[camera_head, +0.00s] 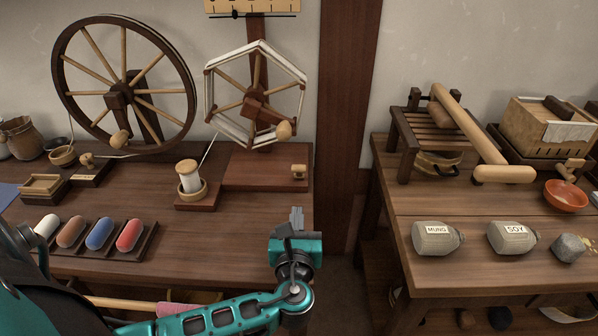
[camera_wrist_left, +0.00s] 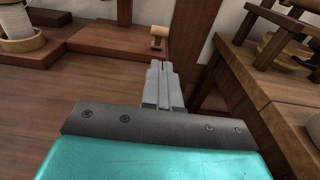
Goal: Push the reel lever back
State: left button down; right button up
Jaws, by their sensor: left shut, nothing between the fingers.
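The reel (camera_head: 255,95) is a six-sided wooden frame wound with white yarn, on a flat wooden base (camera_head: 250,177). A small pale wooden lever with a knob (camera_head: 299,171) stands at the base's front right corner. It also shows in the left wrist view as a small lever (camera_wrist_left: 159,37), just beyond my fingertips. My left gripper (camera_head: 297,212) is shut and empty, in front of the lever and apart from it, near the table's right edge. Its closed fingers (camera_wrist_left: 160,70) point towards the lever in the left wrist view. My right gripper is out of view.
A spool of white yarn (camera_head: 190,178) stands left of the reel base, by a large spinning wheel (camera_head: 126,84). A tray of coloured rolls (camera_head: 90,247) lies at front left. A gap separates this table from the right table (camera_head: 470,212).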

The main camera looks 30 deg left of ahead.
aim_at(299, 171)
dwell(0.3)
pick_arm(q)
jog(key=shift+w, duration=0.1)
jog(key=b+x, duration=0.3)
jog(key=x, duration=0.9)
jog(key=shift+w+a, duration=0.25)
jog(key=shift+w, duration=0.1)
jog(key=shift+w+a, duration=0.25)
jog(key=shift+w, duration=0.2)
